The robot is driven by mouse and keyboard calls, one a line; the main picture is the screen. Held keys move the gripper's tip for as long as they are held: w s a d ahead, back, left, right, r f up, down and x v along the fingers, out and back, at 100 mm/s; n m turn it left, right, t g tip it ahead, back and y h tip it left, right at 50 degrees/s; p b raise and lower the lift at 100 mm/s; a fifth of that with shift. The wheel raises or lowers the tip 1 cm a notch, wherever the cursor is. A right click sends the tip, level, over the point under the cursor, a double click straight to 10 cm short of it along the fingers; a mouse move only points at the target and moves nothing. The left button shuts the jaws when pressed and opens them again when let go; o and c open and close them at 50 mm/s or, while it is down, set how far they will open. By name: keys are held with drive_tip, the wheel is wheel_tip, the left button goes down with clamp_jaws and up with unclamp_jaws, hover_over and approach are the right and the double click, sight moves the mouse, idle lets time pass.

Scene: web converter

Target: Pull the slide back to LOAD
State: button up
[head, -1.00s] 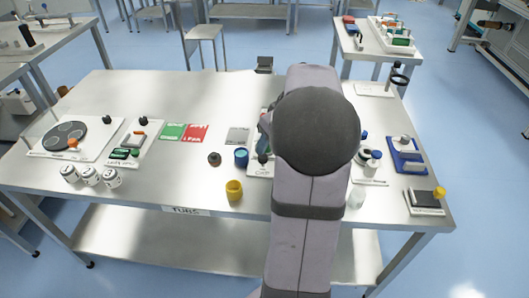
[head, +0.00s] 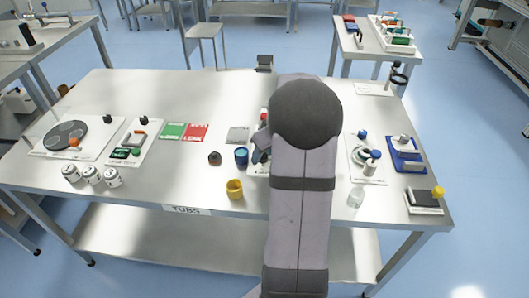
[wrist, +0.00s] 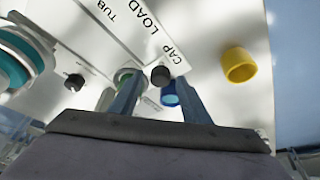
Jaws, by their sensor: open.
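The converter's white plate (wrist: 140,32) carries the words TUB, LOAD and CAP in the wrist view. A dark round knob (wrist: 160,75), apparently the slide's handle, sits beside the word CAP. My gripper (wrist: 157,82) is open, with one finger to each side of the knob in the picture; I cannot tell whether either touches it. In the head view my arm covers most of the plate.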

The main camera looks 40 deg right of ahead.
clamp_jaws()
drive_tip(key=s+d+b, duration=0.3)
drive_tip(key=s+d, duration=0.2)
drive_tip(key=shift+s+d, duration=0.2)
unclamp_jaws()
